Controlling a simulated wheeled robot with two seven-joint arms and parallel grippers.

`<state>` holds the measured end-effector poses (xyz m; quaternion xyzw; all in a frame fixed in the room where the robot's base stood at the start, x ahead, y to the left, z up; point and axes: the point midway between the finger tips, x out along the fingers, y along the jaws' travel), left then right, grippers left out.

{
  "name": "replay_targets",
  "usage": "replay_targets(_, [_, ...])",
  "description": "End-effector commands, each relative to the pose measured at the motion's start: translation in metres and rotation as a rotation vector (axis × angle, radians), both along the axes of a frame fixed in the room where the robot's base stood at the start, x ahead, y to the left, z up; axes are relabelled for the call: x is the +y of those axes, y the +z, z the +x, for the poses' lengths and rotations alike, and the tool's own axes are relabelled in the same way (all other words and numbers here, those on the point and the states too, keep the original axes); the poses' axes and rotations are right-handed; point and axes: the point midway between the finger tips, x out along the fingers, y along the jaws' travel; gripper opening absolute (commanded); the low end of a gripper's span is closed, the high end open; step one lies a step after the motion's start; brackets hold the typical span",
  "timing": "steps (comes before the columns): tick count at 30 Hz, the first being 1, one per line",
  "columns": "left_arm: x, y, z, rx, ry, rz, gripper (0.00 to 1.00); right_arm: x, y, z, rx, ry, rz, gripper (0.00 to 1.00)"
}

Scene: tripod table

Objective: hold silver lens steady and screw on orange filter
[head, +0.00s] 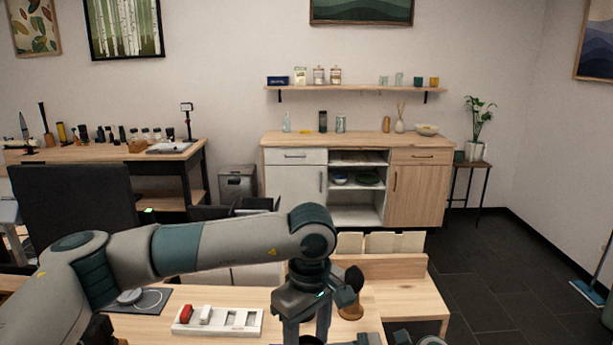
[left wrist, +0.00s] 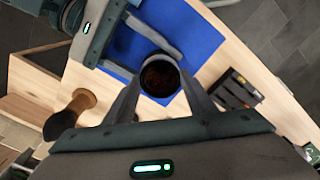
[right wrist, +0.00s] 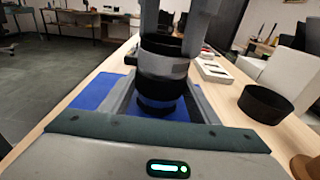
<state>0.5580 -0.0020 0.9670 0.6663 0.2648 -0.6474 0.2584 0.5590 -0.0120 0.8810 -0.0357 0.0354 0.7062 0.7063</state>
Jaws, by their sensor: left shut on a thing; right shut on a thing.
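The silver lens (right wrist: 165,66), with black ends and a silver band, stands upright in the right wrist view. My right gripper (right wrist: 160,100) is shut on its lower black part. The orange filter shows in the left wrist view as a black ring with dark brown-orange glass (left wrist: 160,77). My left gripper (left wrist: 158,88) is shut on it, and it also shows pointing down in the head view (head: 305,325). In the right wrist view the black ring (right wrist: 160,44) is at the lens's top end. I cannot tell whether the threads are engaged.
A blue mat (right wrist: 95,98) lies below the lens. A black cylinder (right wrist: 265,103) stands to its right. A slotted white tray (head: 245,322) and a black-topped wooden brush (head: 350,308) are near my left gripper. A slotted black holder (left wrist: 235,92) is on the table.

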Motion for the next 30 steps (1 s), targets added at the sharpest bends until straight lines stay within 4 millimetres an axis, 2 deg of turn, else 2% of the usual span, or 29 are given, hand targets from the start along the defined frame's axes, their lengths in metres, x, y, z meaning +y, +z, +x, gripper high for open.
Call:
replay_targets(7, [0.0007, -0.0023, -0.0007, 0.003, -0.032, 0.002, 0.17, -0.0004, -0.0018, -0.0002, 0.002, 0.0, -0.002, 0.43])
replay_targets(16, [0.0014, -0.003, -0.001, 0.007, -0.241, 0.005, 0.17, -0.0003, -0.0014, -0.0001, 0.001, 0.0, -0.001, 0.43])
replay_targets(30, [0.0017, -0.0037, -0.0013, 0.009, -0.309, 0.005, 0.17, -0.0003, -0.0007, 0.0, 0.001, 0.0, 0.0, 0.43])
